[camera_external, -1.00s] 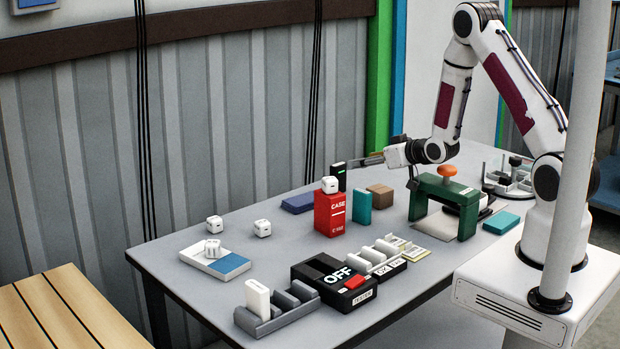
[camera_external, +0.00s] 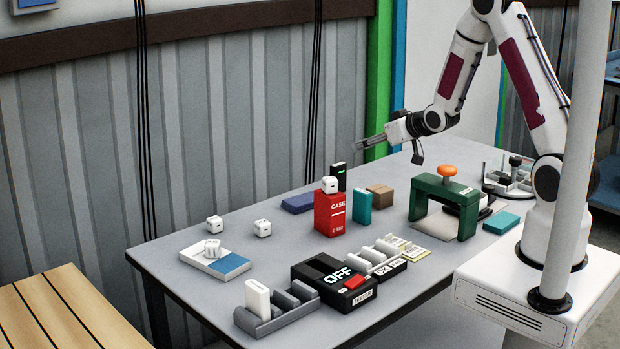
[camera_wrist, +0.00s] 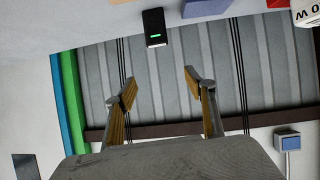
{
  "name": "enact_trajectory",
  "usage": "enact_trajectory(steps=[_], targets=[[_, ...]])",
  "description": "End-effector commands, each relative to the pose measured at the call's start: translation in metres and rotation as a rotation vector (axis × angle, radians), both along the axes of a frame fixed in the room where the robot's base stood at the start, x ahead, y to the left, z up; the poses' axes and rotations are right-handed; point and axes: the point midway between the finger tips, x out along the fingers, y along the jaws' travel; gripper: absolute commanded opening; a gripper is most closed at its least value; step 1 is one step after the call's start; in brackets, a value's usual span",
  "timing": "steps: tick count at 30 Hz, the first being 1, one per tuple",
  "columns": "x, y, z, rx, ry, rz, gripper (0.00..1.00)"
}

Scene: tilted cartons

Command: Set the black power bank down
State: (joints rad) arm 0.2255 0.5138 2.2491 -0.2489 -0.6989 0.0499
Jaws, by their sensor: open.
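The black power bank (camera_external: 339,176) stands upright on the table behind the red case box (camera_external: 329,213), with a small green light on its face. It also shows in the wrist view (camera_wrist: 155,28), apart from my fingers. My gripper (camera_external: 357,145) is open and empty, above and to the right of the power bank in the external view. In the wrist view, my gripper (camera_wrist: 159,80) has its two fingers spread with nothing between them. The red box hides the power bank's lower part in the external view.
A blue flat block (camera_external: 297,203), teal box (camera_external: 362,206) and brown block (camera_external: 380,195) stand nearby. A white cube (camera_external: 330,184) tops the red box. A green arch with an orange knob (camera_external: 446,171) stands to the right.

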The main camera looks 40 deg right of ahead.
Motion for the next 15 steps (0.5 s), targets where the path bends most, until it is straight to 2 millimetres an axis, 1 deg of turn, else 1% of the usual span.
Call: enact_trajectory(steps=[1, 3, 11, 15], targets=[[-0.004, 0.002, 0.011, -0.005, 0.008, -0.002, 0.54], [-0.010, 0.004, 0.022, -0.010, 0.027, -0.007, 0.54], [-0.040, 0.013, 0.059, -0.024, 0.100, -0.023, 0.54], [-0.060, 0.019, 0.077, -0.029, 0.141, -0.031, 0.54]])
